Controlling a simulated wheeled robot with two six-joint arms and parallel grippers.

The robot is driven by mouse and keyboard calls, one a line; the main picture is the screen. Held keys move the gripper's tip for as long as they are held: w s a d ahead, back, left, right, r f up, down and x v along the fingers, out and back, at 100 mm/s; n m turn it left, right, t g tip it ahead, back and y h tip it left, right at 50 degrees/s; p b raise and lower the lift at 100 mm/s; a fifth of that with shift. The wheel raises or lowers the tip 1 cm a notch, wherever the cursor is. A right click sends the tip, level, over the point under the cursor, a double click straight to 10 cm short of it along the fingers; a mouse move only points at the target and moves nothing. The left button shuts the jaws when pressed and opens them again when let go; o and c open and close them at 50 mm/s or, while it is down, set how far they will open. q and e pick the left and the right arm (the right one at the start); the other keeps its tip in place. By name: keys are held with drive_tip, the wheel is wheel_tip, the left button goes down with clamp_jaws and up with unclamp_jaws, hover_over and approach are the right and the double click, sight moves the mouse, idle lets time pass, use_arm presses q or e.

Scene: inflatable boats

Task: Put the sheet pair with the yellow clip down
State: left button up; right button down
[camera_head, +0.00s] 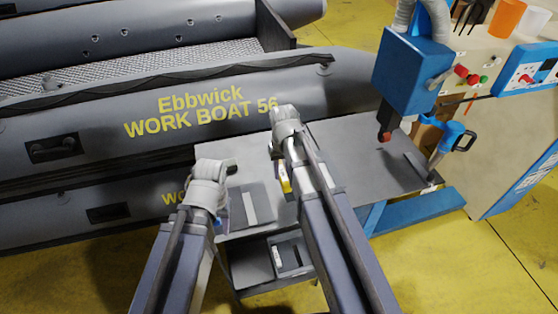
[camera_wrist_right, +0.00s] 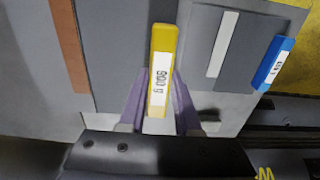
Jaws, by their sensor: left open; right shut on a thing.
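The yellow clip (camera_wrist_right: 160,68), labelled 900 g, is between the purple fingers of my right gripper (camera_wrist_right: 158,105), which is shut on it. A dark grey sheet (camera_wrist_right: 115,40) lies behind the clip; I cannot tell whether the held pair touches the table. The yellow clip (camera_head: 284,181) also shows in the head view beside my right arm, low over the grey table (camera_head: 350,160). The right fingers are mostly hidden there. My left gripper (camera_head: 222,207) is open at the table's left end, partly hidden by its wrist.
Another grey sheet (camera_wrist_right: 205,75) with a white strip lies beside the yellow clip, with a blue clip (camera_wrist_right: 273,62) at its edge. A blue machine (camera_head: 412,70) stands over the table's right end. The grey boat (camera_head: 90,125) lies behind the table. An open box (camera_head: 290,257) is below.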

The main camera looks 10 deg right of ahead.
wheel_tip(320, 180, down, 5)
drive_tip(key=b, duration=0.4)
drive_tip(key=shift+r, duration=0.35)
